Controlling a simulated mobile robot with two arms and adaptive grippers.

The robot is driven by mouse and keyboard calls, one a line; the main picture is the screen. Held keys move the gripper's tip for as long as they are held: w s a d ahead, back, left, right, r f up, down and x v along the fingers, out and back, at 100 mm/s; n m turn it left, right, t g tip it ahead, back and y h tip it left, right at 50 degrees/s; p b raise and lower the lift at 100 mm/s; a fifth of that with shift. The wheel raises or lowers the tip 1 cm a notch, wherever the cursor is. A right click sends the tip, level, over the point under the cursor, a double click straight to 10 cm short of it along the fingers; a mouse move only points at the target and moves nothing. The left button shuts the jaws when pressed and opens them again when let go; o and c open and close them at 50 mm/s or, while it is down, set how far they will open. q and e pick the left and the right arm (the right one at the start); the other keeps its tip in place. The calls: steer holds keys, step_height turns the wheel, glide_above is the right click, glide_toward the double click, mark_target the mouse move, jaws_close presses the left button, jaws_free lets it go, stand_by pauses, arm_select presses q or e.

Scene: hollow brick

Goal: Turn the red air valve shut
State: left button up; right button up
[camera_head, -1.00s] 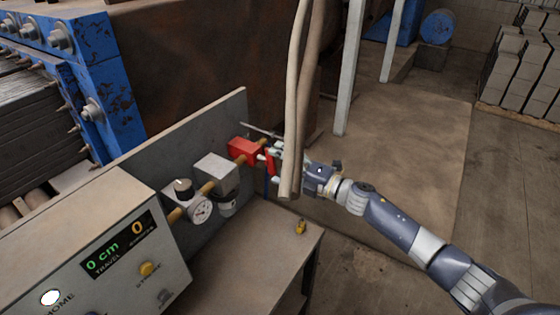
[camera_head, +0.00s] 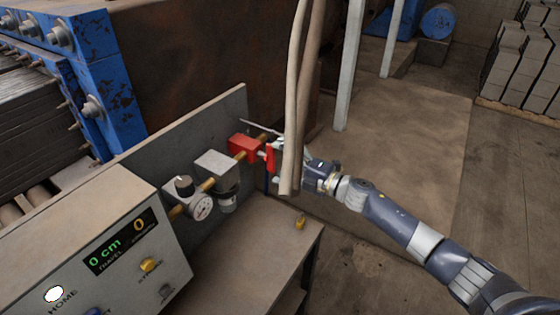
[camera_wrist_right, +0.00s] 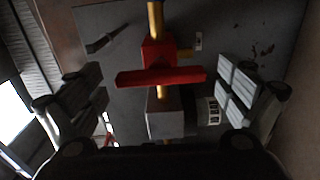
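The red air valve (camera_head: 245,147) sits on a brass pipe along the grey panel. Its red handle (camera_head: 270,157) stands upright in the head view. In the right wrist view the handle (camera_wrist_right: 160,77) lies across the brass pipe, in front of the red valve body (camera_wrist_right: 156,50). My right gripper (camera_head: 281,162) is at the handle, partly hidden by hanging hoses. In the wrist view its fingers (camera_wrist_right: 155,93) are spread wide, one on each side of the handle, with gaps at both handle ends. My left gripper is not in view.
Two hanging hoses (camera_head: 297,100) pass in front of my right gripper. A grey block (camera_head: 216,170) and a gauge (camera_head: 202,208) share the pipe. A control box (camera_head: 100,245) stands front left. A small yellow item (camera_head: 300,222) is on the bench (camera_head: 250,245). Open floor lies right.

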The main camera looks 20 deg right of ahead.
steer(key=shift+s+d, duration=0.1)
stand_by(0.3)
steer(key=v, duration=1.1)
steer(key=shift+s+d, duration=0.25)
steer(key=shift+s, duration=0.05)
steer(key=shift+f, duration=0.15)
